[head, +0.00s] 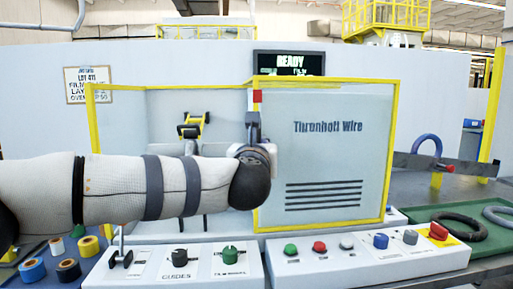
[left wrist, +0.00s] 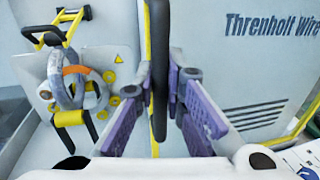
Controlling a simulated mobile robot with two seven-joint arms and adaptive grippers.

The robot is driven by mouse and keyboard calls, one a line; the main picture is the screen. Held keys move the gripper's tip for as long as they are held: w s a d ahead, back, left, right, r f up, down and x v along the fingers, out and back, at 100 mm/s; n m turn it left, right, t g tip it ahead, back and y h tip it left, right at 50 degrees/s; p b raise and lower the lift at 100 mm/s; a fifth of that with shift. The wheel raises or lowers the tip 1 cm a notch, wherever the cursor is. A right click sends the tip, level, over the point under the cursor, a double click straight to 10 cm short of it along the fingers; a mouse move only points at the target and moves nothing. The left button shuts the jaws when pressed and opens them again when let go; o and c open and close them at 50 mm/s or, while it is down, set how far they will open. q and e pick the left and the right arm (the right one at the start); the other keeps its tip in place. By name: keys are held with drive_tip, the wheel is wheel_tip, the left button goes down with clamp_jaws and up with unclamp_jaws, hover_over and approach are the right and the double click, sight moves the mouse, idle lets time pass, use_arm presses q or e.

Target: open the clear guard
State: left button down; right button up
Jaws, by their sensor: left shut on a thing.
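The clear guard (head: 325,118) is a see-through panel in a yellow frame. In the head view it stands over the right part of the machine, in front of the lettered grey panel. My left gripper (head: 253,125) is at the frame's left edge, partly hidden behind my wrist. In the left wrist view, the purple fingers of my left gripper (left wrist: 161,88) are closed on both sides of an upright black handle bar (left wrist: 159,40). A yellow frame edge shows just behind the bar. The left bay looks uncovered. My right gripper is not seen.
In the bay, a ring (left wrist: 75,90) and a yellow-and-black fixture (head: 193,125) stand left of the guard. A control console (head: 365,258) with buttons runs along the front. Tape rolls (head: 68,270) lie at left; a green tray (head: 440,215) with coils is at right.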

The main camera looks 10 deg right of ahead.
use_arm(q)
drive_tip(key=c, duration=1.6)
unclamp_jaws()
drive_tip(key=shift+c, duration=0.2)
drive_tip(key=v, duration=1.2)
